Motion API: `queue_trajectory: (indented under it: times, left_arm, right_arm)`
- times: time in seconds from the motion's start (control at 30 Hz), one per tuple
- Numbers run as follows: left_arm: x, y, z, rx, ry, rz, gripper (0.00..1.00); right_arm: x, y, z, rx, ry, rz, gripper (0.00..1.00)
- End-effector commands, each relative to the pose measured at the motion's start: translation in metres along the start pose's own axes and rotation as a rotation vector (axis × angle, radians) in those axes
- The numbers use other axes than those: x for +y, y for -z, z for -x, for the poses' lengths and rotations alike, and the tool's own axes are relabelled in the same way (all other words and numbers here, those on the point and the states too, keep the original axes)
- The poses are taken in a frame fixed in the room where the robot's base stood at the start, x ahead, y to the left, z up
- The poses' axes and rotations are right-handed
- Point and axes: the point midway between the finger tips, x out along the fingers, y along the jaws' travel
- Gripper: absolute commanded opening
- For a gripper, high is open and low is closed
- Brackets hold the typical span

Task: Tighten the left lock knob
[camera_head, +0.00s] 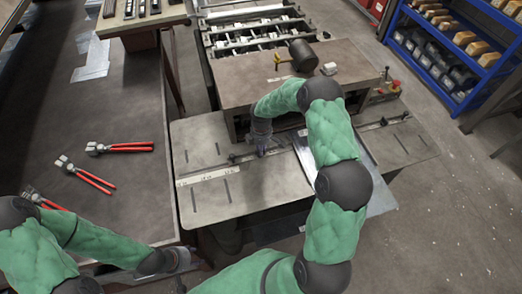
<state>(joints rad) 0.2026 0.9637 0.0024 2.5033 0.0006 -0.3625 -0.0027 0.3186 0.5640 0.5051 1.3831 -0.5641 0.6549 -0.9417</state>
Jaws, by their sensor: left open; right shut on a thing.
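The forming machine's grey front table (205,205) carries a guide bar (240,157) with a ruler strip along its left part. My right gripper (262,142) reaches down over the left part of this bar. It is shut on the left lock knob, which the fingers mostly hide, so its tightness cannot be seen. A small knob (384,121) stands on the right part of the bar. My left gripper (182,259) is open and empty, low near the workbench's front right corner, well away from the knob.
Red-handled pliers (120,147) and other hand tools lie on the dark workbench (110,195) at left. A metal sheet (378,190) shows beside my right arm. A blue shelf (450,50) stands at back right.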

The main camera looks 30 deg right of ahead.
Motion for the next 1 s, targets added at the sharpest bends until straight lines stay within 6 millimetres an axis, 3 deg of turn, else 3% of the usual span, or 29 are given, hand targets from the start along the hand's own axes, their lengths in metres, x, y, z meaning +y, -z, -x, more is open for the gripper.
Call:
queue_trajectory:
  times: [0.3, 1.0]
  left_arm:
    - [-0.01, 0.001, -0.029, 0.0, 0.0, 0.0, 0.5]
    - [-0.026, 0.003, -0.073, 0.0, 0.0, 0.0, 0.5]
  right_arm:
    - [-0.002, -0.001, -0.003, 0.001, -0.002, -0.299, 0.0]
    - [-0.007, 0.0, -0.002, 0.001, -0.001, -0.957, 0.0]
